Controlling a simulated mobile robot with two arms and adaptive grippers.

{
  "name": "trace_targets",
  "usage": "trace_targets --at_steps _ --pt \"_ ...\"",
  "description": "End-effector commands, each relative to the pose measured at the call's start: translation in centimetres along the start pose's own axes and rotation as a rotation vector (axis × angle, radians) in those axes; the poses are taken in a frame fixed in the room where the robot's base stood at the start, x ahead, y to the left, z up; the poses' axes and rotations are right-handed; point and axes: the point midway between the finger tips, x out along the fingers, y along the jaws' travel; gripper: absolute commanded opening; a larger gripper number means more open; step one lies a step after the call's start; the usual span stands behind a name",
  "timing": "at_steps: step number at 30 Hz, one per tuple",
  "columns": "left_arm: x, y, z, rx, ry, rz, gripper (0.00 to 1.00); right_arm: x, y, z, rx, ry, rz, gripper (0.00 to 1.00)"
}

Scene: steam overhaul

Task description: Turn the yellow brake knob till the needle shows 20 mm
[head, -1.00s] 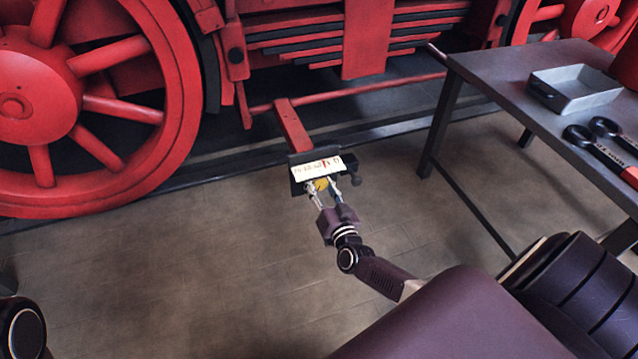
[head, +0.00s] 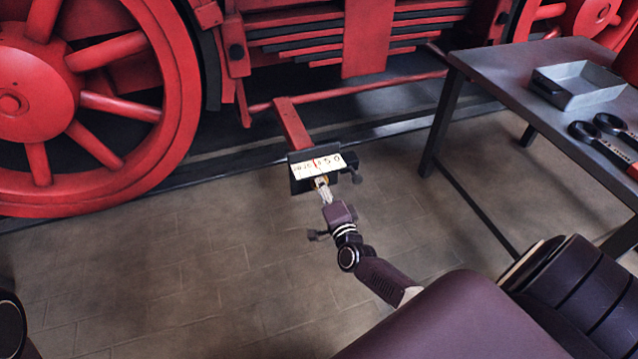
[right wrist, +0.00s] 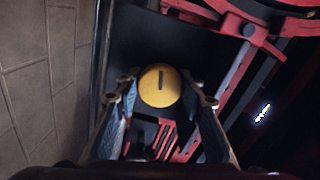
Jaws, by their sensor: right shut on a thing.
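The yellow brake knob (right wrist: 159,86) is round with a dark line standing nearly upright on its face. In the head view it is mostly hidden behind my right gripper (head: 322,187), just below the white scale plate (head: 332,166). The plate sits on a dark box at the end of a red bar; its figures and the needle's exact reading are too small to tell. In the right wrist view, my right gripper's (right wrist: 161,100) fingers stand on either side of the knob, shut on it. My left gripper is not in view.
A big red wheel (head: 85,105) and red underframe fill the back. The paved floor (head: 200,270) left of my right arm is clear.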

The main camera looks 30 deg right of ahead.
Motion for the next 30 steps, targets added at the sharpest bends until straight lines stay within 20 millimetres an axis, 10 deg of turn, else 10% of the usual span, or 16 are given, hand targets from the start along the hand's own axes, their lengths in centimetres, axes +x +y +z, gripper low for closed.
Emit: trace_targets --at_steps 30 --pt "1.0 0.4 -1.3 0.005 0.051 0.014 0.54 -0.1 0.2 0.0 0.421 0.001 0.003 0.12"
